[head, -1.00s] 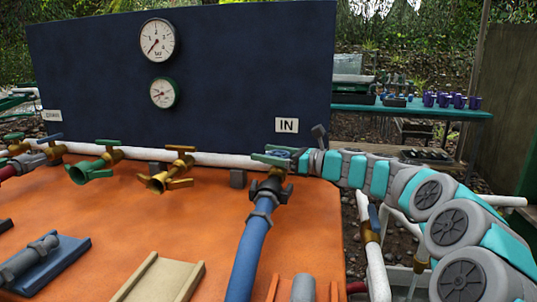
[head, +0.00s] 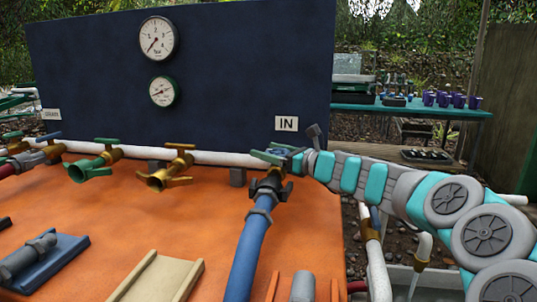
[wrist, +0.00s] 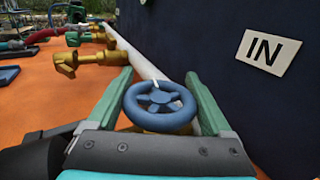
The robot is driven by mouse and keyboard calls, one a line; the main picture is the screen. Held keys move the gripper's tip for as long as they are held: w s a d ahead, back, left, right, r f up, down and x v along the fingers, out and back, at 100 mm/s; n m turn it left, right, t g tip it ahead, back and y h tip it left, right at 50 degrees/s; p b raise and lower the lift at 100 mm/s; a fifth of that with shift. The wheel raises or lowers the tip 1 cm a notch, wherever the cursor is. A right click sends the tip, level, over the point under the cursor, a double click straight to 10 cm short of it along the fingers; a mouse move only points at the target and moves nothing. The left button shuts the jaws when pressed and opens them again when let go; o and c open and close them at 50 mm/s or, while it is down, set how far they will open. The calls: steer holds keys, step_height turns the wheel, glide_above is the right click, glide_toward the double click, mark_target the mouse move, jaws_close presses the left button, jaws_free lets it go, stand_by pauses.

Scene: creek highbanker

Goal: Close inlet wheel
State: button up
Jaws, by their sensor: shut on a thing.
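The inlet wheel (wrist: 160,104) is a small blue spoked handwheel with a pale mark on its rim, below the IN sign in the wrist view. My gripper (wrist: 158,100) has a green finger on each side of the wheel and is shut on it. In the head view my gripper (head: 276,155) reaches in from the right to the pipe beneath the IN label (head: 286,124); the wheel is mostly hidden there by my fingers. A blue hose (head: 248,250) with a dark coupling hangs just in front of it.
A dark blue panel (head: 230,60) with two gauges (head: 158,39) stands behind. Brass (head: 170,167) and green valves (head: 95,162) line the white pipe to the left. The orange bench (head: 120,225) holds a blue block and a beige channel (head: 155,278).

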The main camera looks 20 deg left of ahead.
mark_target(278, 154)
steer(key=m+t+h+b, duration=0.1)
steer(key=t+b, duration=0.1)
steer(key=m+t+h+b, duration=0.1)
steer(key=m+t+b, duration=0.1)
steer(key=shift+w+f, duration=0.15)
steer(key=shift+f, duration=0.15)
steer(key=m+t+h+b, duration=0.1)
steer(key=b, duration=0.1)
steer(key=m+t+h+b, duration=0.1)
steer(key=b, duration=0.2)
steer(key=shift+w+d+h, duration=0.2)
steer(key=shift+d+h, duration=0.05)
steer(key=shift+h, duration=0.15)
steer(key=b, duration=0.1)
steer(key=m+t+h+b, duration=0.1)
steer(key=shift+w+d+r+t+h+b, duration=0.1)
steer(key=shift+w+d+t+h+b, duration=0.1)
steer(key=shift+t+h+b, duration=0.1)
steer(key=shift+m, duration=0.4)
steer(key=shift+d+r+t+h+b, duration=0.1)
steer(key=shift+r+t+h+b, duration=0.2)
steer(key=shift+h+b, duration=0.2)
steer(key=o, duration=1.1)
steer(key=shift+f, duration=0.1)
steer(key=shift+o, duration=0.2)
steer(key=b+v, duration=0.1)
steer(key=v, duration=0.6)
steer(key=shift+s+d, duration=0.25)
